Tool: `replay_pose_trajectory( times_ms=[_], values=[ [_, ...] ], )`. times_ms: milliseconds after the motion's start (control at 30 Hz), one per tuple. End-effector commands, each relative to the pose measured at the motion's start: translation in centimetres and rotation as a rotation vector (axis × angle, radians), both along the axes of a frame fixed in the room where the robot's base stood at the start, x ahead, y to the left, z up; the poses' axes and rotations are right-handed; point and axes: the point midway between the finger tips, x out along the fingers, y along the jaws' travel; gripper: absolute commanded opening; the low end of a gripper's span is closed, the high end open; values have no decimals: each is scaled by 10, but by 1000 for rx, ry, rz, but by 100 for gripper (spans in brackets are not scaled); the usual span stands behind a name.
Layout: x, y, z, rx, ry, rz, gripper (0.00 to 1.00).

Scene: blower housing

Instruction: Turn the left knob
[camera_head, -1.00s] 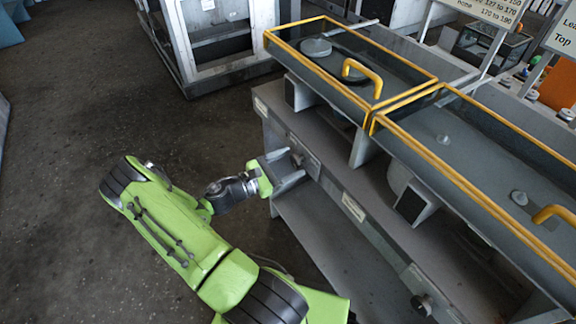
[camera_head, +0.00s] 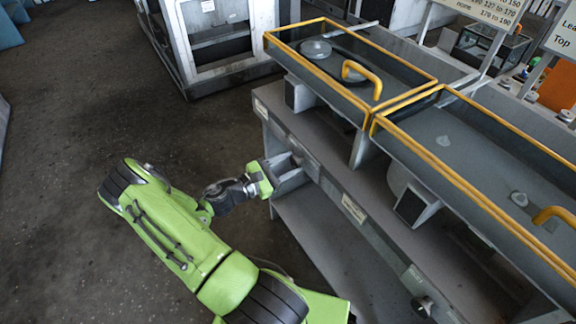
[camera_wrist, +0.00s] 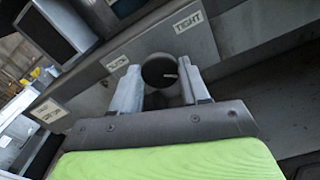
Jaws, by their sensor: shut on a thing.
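The left knob (camera_wrist: 158,70) is a dark round knob on the grey front panel of the housing. It sits between the two grey fingers of my gripper (camera_wrist: 161,77) in the wrist view, and the fingers are shut on its sides. A short pale mark shows on its face. In the head view my gripper (camera_head: 287,176) is at the left end of the front rail, and its fingers mostly hide the knob there. A second knob (camera_head: 423,305) is on the same rail at the lower right.
A label reading TIGHT (camera_wrist: 188,22) and a smaller label (camera_wrist: 117,63) are on the panel by the knob. Yellow-edged covers with handles (camera_head: 362,78) lie above the rail. An open shelf is below it. The floor (camera_head: 75,90) at left is clear.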

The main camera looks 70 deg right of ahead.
Motion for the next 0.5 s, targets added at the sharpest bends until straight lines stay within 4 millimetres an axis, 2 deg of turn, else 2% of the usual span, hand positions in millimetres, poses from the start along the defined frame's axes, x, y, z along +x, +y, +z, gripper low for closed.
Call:
replay_pose_trajectory(
  times_ms=[500],
  values=[
    [0, 1, -2, -287, -327, 0, 15]
  ],
)
